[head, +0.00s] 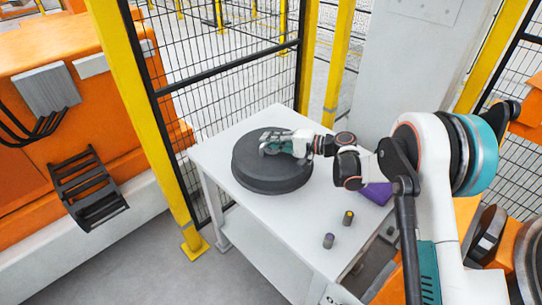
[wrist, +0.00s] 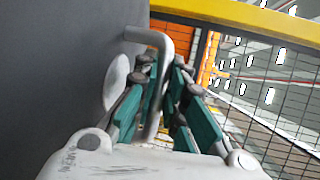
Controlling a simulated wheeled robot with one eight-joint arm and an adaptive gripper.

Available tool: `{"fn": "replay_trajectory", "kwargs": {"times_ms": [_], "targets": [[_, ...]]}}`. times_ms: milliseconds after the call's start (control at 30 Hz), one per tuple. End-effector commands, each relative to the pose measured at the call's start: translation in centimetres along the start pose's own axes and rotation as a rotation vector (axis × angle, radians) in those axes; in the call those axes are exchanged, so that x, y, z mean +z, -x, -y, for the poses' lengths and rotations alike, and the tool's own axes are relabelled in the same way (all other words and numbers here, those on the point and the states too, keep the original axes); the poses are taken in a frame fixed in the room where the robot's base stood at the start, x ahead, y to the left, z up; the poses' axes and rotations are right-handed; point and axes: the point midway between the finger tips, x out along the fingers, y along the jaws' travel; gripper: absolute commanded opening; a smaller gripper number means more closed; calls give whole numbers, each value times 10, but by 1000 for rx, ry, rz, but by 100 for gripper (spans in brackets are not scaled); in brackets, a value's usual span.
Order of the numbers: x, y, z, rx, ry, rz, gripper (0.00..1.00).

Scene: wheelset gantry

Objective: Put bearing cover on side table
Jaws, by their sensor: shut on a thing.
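The bearing cover (head: 270,174) is a dark grey round disc. In the head view it lies flat on, or very close above, the white side table (head: 318,231), over its far left part; I cannot tell whether it touches the top. My gripper (head: 268,146) is at the top of the cover. In the wrist view the teal fingers of my gripper (wrist: 163,95) are shut on a grey bar handle (wrist: 155,42) of the cover. The cover's dark face (wrist: 60,70) fills the left of that view.
Two small grey cylinders, one with a yellow top (head: 348,217) and one with a purple top (head: 328,240), stand on the table's near right part. A purple item (head: 378,192) lies at its right edge. A yellow-framed mesh fence (head: 225,85) stands behind the table.

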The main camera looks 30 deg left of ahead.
Motion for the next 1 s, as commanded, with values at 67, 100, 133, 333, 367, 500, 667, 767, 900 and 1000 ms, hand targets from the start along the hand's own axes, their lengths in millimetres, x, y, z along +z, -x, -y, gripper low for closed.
{"fn": "replay_trajectory", "kwargs": {"times_ms": [67, 100, 133, 333, 367, 500, 667, 767, 900, 1000], "targets": [[-1, -1, -7, -1, 0, 0, 0], [-1, -2, -9, -1, 0, 0, 0], [-1, -2, -10, -1, 0, 0, 0], [-2, -5, -28, -1, 0, 0, 0], [-3, -6, -33, -1, 0, 0, 0], [-4, -9, -50, -1, 0, 0, 0], [-4, -9, -51, -1, 0, 0, 0], [-4, -9, -51, -1, 0, 0, 0], [-5, -10, -55, 0, 0, 0, 13], [-4, -10, -54, 0, 0, 0, 31]]}}
